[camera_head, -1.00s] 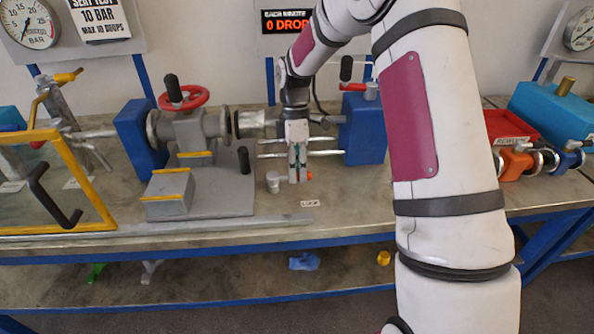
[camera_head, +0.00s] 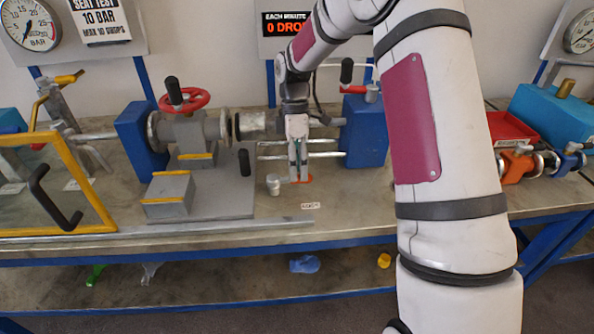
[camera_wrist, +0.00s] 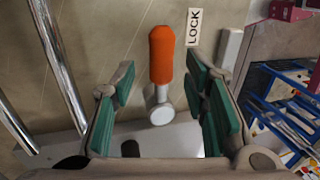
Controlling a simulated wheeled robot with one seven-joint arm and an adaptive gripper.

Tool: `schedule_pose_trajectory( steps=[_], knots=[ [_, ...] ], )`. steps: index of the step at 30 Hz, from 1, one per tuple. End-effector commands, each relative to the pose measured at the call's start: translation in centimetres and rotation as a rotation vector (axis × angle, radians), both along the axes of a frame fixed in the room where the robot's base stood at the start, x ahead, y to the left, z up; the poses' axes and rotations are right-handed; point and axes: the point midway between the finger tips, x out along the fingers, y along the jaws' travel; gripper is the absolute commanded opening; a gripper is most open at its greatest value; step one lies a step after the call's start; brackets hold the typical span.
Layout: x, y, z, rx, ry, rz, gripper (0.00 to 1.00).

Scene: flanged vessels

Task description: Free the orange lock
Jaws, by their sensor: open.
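The orange lock (camera_wrist: 161,55) shows in the wrist view as an orange grip on a pale metal shank with a round white end (camera_wrist: 161,114). It lies on the bench by a white LOCK label (camera_wrist: 194,26). My gripper (camera_wrist: 160,88) is open, with its green-padded fingers on either side of the lock and gaps on both sides. In the head view my gripper (camera_head: 298,178) points down at the bench, and only a little orange (camera_head: 304,180) shows at its fingertips. Most of the lock is hidden there.
A grey valve with a red handwheel (camera_head: 184,100) stands left of my gripper. Two metal rods run behind it to a blue block (camera_head: 364,131). A small pale cylinder (camera_head: 273,184) stands close to the left of the fingers.

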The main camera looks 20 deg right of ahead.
Motion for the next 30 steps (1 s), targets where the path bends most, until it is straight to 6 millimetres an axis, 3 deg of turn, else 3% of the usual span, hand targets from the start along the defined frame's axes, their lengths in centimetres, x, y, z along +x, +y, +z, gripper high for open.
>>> schedule_pose_trajectory(
  steps=[9,15,21,30],
  knots=[
    [1.7,-0.5,6.3,-0.001,-0.006,0.001,0.41],
    [2.4,-0.7,9.1,0.000,-0.006,0.002,0.41],
    [2.6,-0.8,10.1,-0.001,-0.004,0.002,0.41],
    [2.6,-0.8,10.1,0.000,-0.003,0.002,0.41]
  ],
)
